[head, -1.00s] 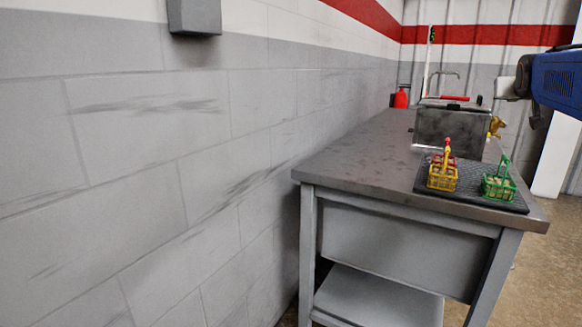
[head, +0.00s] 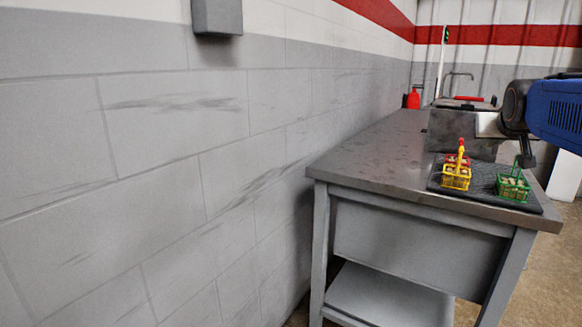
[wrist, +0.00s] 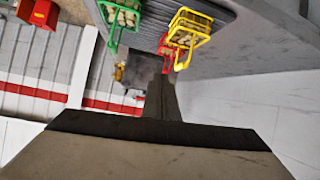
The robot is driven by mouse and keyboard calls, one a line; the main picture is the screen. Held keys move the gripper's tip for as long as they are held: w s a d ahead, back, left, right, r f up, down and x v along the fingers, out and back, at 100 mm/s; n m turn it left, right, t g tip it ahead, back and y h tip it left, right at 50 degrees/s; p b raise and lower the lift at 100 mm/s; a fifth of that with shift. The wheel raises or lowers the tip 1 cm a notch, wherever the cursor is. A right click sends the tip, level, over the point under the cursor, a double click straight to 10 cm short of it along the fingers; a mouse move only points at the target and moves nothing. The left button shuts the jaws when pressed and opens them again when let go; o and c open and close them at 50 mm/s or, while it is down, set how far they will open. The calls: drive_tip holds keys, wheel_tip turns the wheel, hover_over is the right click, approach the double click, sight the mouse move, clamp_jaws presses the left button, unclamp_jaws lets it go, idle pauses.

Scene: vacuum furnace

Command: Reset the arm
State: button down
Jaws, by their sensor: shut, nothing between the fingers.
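My blue and black arm reaches in from the right in the head view. My gripper (head: 526,158) is dark, shut and empty. It points down and appears just above or behind the green basket; I cannot tell the exact gap. In the wrist view the shut gripper (wrist: 162,95) sticks out in the middle, apart from the baskets. A yellow basket (head: 456,178), a red basket (head: 452,160) mostly hidden behind it, and a green basket (head: 513,187) stand on a black mat (head: 482,187). They also show at the top of the wrist view.
The mat lies at the near end of a grey metal workbench (head: 370,160). A grey metal box (head: 455,130) stands behind it, partly hidden by my arm. A red bottle (head: 413,98) and a tap are farther back. A block wall (head: 150,150) runs along the left.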

drive_tip(key=s+a+f+n+g+y, duration=0.2)
drive_tip(key=s+a+f+g, duration=0.1)
drive_tip(key=s+a+f, duration=0.8)
drive_tip(key=s+a+f+n+g+y, duration=0.2)
drive_tip(key=s+a+f+g+y, duration=0.1)
drive_tip(key=s+a+f, duration=0.9)
drive_tip(key=s+f, duration=0.5)
drive_tip(key=f, duration=0.2)
drive_tip(key=shift+a+y, duration=0.25)
drive_tip(key=shift+y, duration=0.05)
